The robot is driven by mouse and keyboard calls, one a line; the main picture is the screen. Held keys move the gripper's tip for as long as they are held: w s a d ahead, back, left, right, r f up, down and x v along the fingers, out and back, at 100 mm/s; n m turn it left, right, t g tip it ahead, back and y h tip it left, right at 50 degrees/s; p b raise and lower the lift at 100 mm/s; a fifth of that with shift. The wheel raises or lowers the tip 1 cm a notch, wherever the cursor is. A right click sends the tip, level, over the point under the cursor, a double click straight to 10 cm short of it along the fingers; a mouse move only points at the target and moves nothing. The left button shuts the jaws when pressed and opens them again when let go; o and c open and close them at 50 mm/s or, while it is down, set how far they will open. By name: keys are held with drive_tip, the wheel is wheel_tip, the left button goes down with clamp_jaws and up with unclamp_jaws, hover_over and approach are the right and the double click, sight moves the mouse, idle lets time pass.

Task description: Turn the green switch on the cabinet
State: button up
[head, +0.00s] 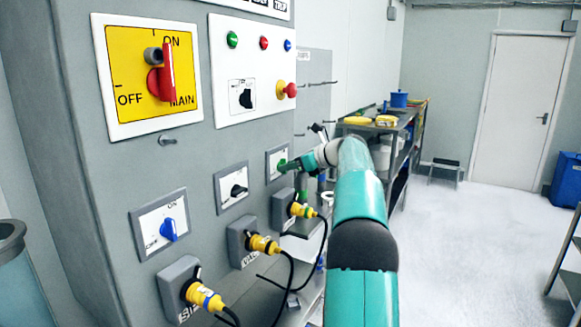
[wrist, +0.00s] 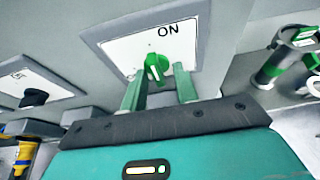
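The green switch (wrist: 155,67) is a round knob with a white line on its handle, on a white plate (wrist: 128,48) marked ON, in the wrist view. My gripper (wrist: 160,80) is open, with one green finger on either side of the knob. The fingertips are close to the plate; I cannot tell whether they touch the knob. In the head view my gripper (head: 286,165) is at the rightmost small switch plate (head: 271,157) of the grey cabinet (head: 90,170), and the fingers largely hide the knob there.
To the left are a black switch (head: 238,190) and a blue switch (head: 168,230). Yellow plugs (head: 265,245) with black cables stick out below them. The red main switch (head: 160,80) is above.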

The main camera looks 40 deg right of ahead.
drive_tip(key=shift+a, duration=0.3)
drive_tip(key=shift+d, duration=0.1)
drive_tip(key=v, duration=1.3)
drive_tip(key=shift+s+d+r, duration=0.15)
drive_tip(key=shift+s, duration=0.2)
